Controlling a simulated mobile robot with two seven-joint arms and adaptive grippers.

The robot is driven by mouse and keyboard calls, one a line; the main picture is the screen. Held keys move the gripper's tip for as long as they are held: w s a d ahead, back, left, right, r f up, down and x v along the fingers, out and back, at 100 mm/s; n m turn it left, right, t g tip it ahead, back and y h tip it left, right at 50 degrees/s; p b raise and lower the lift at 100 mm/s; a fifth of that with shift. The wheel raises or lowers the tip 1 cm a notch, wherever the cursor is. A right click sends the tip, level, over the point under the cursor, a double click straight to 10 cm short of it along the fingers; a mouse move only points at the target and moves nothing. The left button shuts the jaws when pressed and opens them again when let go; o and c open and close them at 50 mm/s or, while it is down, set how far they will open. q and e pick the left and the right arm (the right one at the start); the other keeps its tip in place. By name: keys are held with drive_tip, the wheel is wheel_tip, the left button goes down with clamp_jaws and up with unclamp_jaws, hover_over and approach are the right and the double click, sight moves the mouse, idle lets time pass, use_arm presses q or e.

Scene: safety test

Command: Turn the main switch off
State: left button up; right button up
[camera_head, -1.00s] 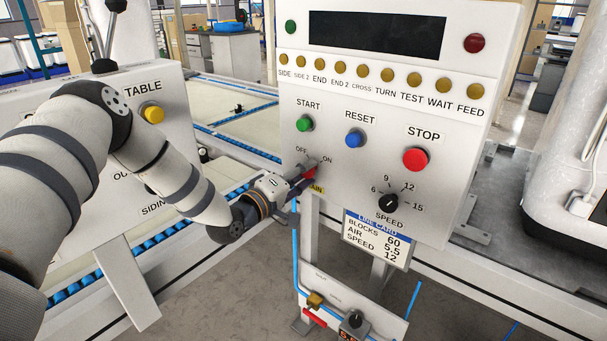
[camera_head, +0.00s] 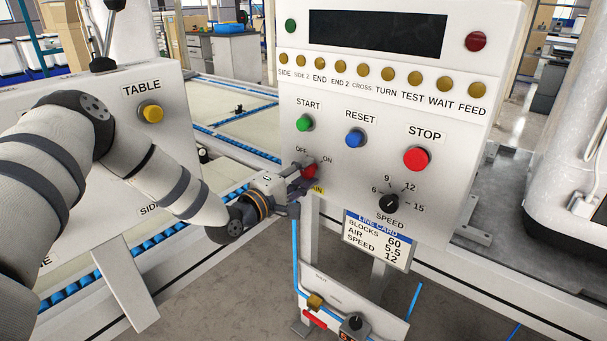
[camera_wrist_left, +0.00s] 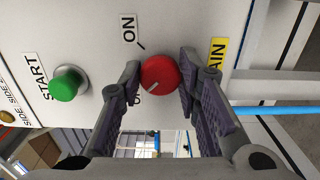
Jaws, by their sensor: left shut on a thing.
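The main switch is a round red knob (camera_head: 310,171) low on the left of the white control panel, below OFF and ON labels. My left gripper (camera_head: 301,178) reaches it from the left and is shut on it. In the left wrist view the red knob (camera_wrist_left: 160,76) sits between the two dark fingers of my left gripper (camera_wrist_left: 161,66). The pale mark on the knob points down-left there, towards a label partly hidden by a finger and away from the ON label (camera_wrist_left: 128,28). A yellow label (camera_wrist_left: 217,54) is beside the right finger. My right gripper is out of view.
The green START button (camera_head: 304,122) is above the switch, with blue RESET (camera_head: 355,138) and red STOP (camera_head: 416,159) to its right. The black SPEED knob (camera_head: 388,203) is lower right. A second panel with a yellow button (camera_head: 151,113) stands left, behind my arm.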

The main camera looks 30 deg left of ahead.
use_arm(q)
drive_tip(key=o, duration=1.1)
drive_tip(key=s, duration=1.2)
drive_tip(key=shift+a, duration=0.4)
